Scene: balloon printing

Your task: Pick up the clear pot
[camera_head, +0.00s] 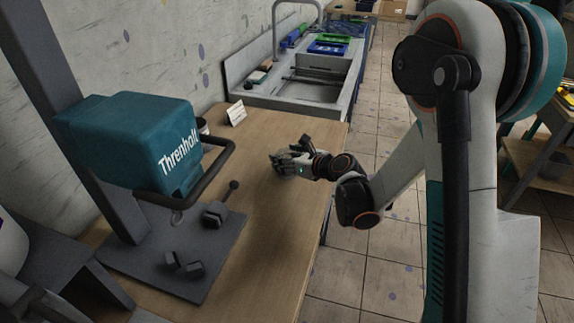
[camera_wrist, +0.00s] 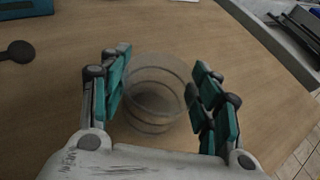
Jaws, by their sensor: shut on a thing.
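The clear pot (camera_wrist: 157,90) is a round see-through vessel with ring-like edges. In the wrist view it sits between the two fingers of my gripper (camera_wrist: 163,100), with a teal-padded finger at each side. My gripper is shut on the pot. In the head view my gripper (camera_head: 283,164) is low over the wooden table, near its right side. The pot is faint there and mostly hidden by the fingers. I cannot tell whether the pot still touches the table.
A teal press labelled Threnholt (camera_head: 130,140) stands left on a dark base plate (camera_head: 165,275). A small white card (camera_head: 236,113) stands behind my gripper on the wooden table (camera_head: 265,235). A grey sink unit (camera_head: 300,92) lies beyond. The table's front middle is clear.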

